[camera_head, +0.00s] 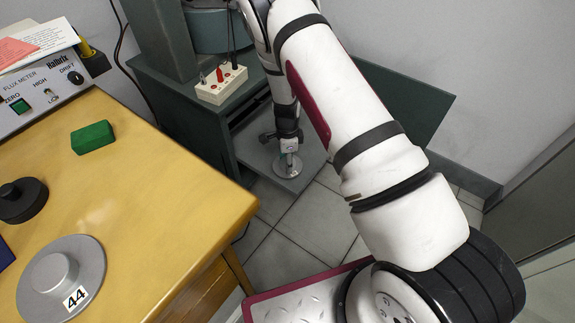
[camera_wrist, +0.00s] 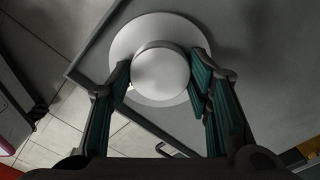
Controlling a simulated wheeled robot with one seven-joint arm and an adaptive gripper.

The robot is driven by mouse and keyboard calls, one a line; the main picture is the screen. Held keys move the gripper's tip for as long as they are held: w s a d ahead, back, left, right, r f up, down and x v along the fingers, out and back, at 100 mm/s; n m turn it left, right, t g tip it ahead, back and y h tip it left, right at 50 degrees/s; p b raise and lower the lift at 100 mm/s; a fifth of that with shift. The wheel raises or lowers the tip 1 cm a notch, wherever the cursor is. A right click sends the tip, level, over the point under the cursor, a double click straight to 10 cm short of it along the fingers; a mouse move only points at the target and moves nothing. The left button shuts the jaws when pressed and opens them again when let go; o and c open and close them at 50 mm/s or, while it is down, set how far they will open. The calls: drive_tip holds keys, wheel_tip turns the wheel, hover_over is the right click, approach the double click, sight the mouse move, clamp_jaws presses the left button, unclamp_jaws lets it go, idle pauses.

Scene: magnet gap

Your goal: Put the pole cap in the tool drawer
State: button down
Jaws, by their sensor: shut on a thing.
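A grey metal disc with a raised round knob, a pole cap (camera_head: 288,171), is low at the open green cabinet. It also shows in the wrist view (camera_wrist: 127,42), where its pale knob sits between my green-padded fingers. My gripper (camera_head: 289,150) points down and is shut on the knob. The disc is over or on a grey panel (camera_head: 312,160); I cannot tell whether it touches it. Another pole cap (camera_head: 89,254), labelled 44, lies on the wooden desk. I cannot make out a tool drawer for certain.
The wooden desk (camera_head: 150,200) fills the left, with a green block (camera_head: 92,137), a black knobbed disc (camera_head: 22,203) and a flux meter (camera_head: 45,92). A cream socket block (camera_head: 221,85) stands on the green cabinet (camera_head: 200,120). Bare tiles (camera_head: 305,225) lie in front.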

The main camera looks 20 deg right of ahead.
drive_tip(key=shift+w+f, duration=0.1)
drive_tip(key=shift+f, duration=0.7)
drive_tip(key=shift+f+b, duration=0.15)
drive_tip(key=shift+b, duration=0.2)
drive_tip(key=c, duration=0.8)
unclamp_jaws()
wheel_tip(320, 180, up, 12)
drive_tip(key=p, duration=0.4)
drive_tip(key=shift+p, duration=0.35)
drive_tip(key=shift+r, duration=0.2)
